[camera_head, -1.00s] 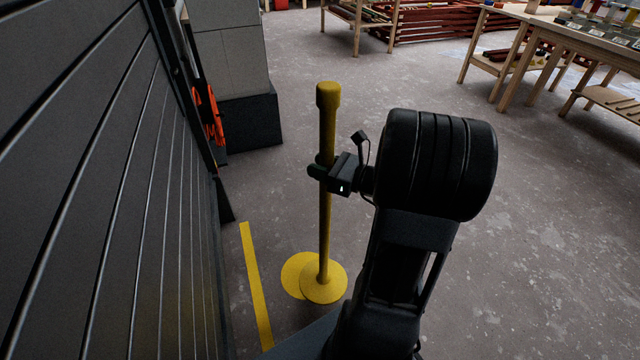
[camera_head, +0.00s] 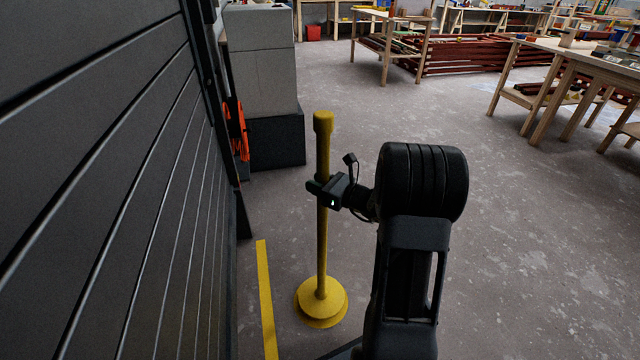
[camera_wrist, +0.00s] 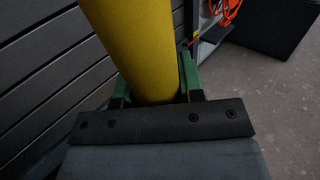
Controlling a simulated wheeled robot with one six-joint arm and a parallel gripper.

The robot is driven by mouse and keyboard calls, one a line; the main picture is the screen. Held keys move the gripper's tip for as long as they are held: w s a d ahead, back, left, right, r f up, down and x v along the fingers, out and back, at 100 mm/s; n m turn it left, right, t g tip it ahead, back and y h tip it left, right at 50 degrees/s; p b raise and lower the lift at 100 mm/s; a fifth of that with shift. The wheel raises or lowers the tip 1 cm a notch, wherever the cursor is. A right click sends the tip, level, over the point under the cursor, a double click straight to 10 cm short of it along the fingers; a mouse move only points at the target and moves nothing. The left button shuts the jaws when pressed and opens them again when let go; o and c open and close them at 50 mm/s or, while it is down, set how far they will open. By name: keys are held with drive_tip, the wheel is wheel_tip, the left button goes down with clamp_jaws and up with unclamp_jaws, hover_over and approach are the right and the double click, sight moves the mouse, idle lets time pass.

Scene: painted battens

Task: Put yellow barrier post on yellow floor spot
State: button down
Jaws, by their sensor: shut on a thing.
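The yellow barrier post (camera_head: 322,240) stands upright in the head view, with a round yellow base. My gripper (camera_head: 322,187) is shut around its upper shaft. In the wrist view the yellow shaft (camera_wrist: 137,50) fills the space between the green fingers of my gripper (camera_wrist: 155,90). The yellow floor spot (camera_head: 324,324) shows as a thin rim along the near edge of the post's base; the base covers the rest. I cannot tell whether the base touches the floor or hovers just above the spot.
A dark slatted wall (camera_head: 110,200) runs along the left, with a yellow floor line (camera_head: 266,300) beside it. Grey blocks on a black box (camera_head: 277,140) and an orange coiled item (camera_head: 236,130) stand behind. Wooden tables (camera_head: 570,65) are far right. Open floor lies to the right.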

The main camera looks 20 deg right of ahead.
drive_tip(key=shift+w+f+b, duration=0.25)
drive_tip(key=shift+f+b, duration=0.2)
drive_tip(key=shift+f, duration=0.45)
drive_tip(key=shift+w+f+b, duration=0.2)
drive_tip(key=shift+f+b, duration=0.2)
drive_tip(key=shift+f, duration=0.6)
drive_tip(key=c, duration=1.2)
unclamp_jaws()
drive_tip(key=shift+f, duration=0.25)
drive_tip(key=o, duration=0.5)
drive_tip(key=shift+r, duration=0.1)
drive_tip(key=shift+c, duration=0.2)
